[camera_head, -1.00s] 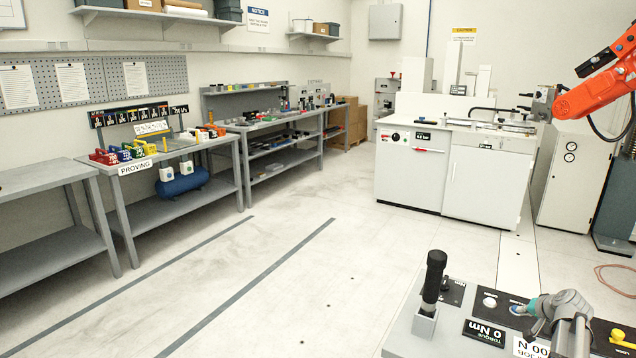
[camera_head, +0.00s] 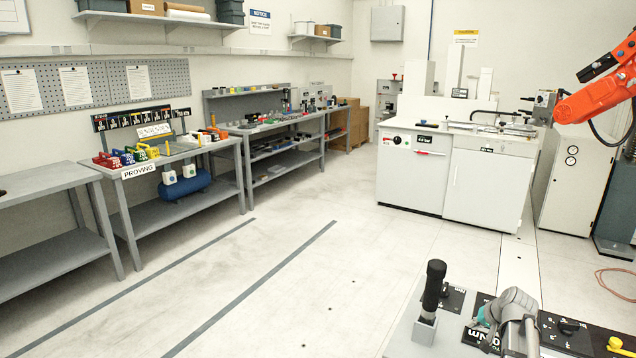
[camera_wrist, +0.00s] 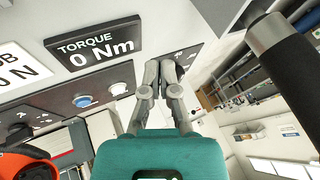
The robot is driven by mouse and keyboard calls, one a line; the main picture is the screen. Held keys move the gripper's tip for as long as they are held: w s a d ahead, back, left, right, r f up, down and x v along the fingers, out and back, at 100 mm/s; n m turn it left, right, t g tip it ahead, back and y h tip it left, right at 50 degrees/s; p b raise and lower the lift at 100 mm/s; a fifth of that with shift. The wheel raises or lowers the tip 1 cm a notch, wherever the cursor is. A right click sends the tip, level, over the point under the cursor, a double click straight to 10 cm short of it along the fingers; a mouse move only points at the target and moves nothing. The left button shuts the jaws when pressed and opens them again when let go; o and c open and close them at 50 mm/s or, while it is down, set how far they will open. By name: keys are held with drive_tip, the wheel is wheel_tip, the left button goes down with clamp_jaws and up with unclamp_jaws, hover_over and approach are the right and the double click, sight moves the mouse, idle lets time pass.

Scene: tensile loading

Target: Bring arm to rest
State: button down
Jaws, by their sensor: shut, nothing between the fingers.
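My gripper (camera_wrist: 168,70) has a teal body and grey fingers. The fingers are together and empty in the wrist view. Its teal part also shows in the head view (camera_head: 482,320), low and right, beside a grey wrist joint (camera_head: 516,308). It is over the grey console panel (camera_head: 408,332); the fingertips are hard to make out there. In the wrist view the torque display (camera_wrist: 93,50) reading 0 Nm lies left of the fingers. A black upright handle (camera_head: 433,286) stands left of the gripper in the head view and at the upper right in the wrist view (camera_wrist: 285,55).
An orange-red arm (camera_head: 600,97) reaches in at the upper right, near a white machine cabinet (camera_head: 480,185). A workbench marked PROVING (camera_head: 137,170) and further benches line the left wall. The floor (camera_head: 300,270) between is clear. A cable (camera_head: 612,283) lies at right.

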drive_tip(key=s+a+r+n+g+p, duration=0.1)
drive_tip(key=s+a+g+p, duration=0.1)
drive_tip(key=s+a, duration=0.3)
drive_tip(key=s+a+r+n+g+h+p, duration=0.1)
drive_tip(key=s+a, duration=0.4)
drive_tip(key=a, duration=0.8)
drive_tip(key=s+a+r+n+g+h+p, duration=0.1)
drive_tip(key=s+a+r+n+g+p, duration=0.2)
drive_tip(key=a, duration=0.6)
drive_tip(key=s+p, duration=0.1)
drive_tip(key=s, duration=0.1)
drive_tip(key=shift+s+a, duration=0.35)
drive_tip(key=shift+a, duration=0.05)
drive_tip(key=shift+r, duration=0.1)
drive_tip(key=shift+s+d, duration=0.1)
drive_tip(key=shift+d, duration=0.1)
